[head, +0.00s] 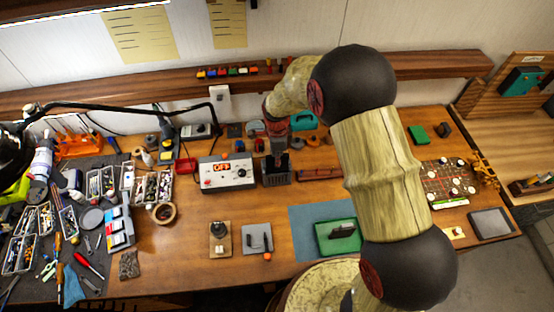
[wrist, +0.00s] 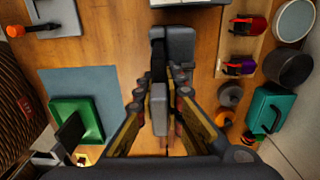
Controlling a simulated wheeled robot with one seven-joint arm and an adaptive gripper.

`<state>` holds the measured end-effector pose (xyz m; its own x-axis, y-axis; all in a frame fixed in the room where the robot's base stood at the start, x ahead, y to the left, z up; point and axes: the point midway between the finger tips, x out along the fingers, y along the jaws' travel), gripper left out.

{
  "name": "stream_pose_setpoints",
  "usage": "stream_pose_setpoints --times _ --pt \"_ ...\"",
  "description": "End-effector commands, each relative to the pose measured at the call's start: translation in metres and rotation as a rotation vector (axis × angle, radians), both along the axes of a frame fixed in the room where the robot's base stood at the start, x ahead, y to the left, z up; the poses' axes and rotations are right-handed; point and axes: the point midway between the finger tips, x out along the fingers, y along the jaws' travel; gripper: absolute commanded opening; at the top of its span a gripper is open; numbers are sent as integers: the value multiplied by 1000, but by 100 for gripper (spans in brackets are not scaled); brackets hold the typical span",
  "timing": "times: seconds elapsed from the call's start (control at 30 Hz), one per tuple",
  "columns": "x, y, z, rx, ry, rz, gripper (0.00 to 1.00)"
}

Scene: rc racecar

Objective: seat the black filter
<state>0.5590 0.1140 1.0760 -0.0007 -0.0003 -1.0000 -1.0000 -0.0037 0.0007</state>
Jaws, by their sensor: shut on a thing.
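My gripper (wrist: 160,95) is shut on a narrow dark grey slab (wrist: 159,118), which looks like the black filter. The slab stands between the fingers in the wrist view. In the head view my gripper (head: 277,150) points down at a black box (head: 276,179) on the bench, and the held piece is hard to make out there. The dark box (wrist: 180,46) shows just beyond the fingertips in the wrist view. I cannot tell whether the slab touches it.
A white control box with an OFF display (head: 226,174) stands left of the black box. A green tray (head: 325,246) with a dark upright piece lies on a blue-grey mat (head: 299,222). A teal case (wrist: 265,110) and round parts sit nearby. Bare wood lies in front of the box.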

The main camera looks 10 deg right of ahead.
Motion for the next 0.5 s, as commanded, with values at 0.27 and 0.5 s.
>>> stream_pose_setpoints --times 0.27,0.5 --pt "0 0 -1 0 0 0 0" --pt "0 0 -7 0 0 0 0"
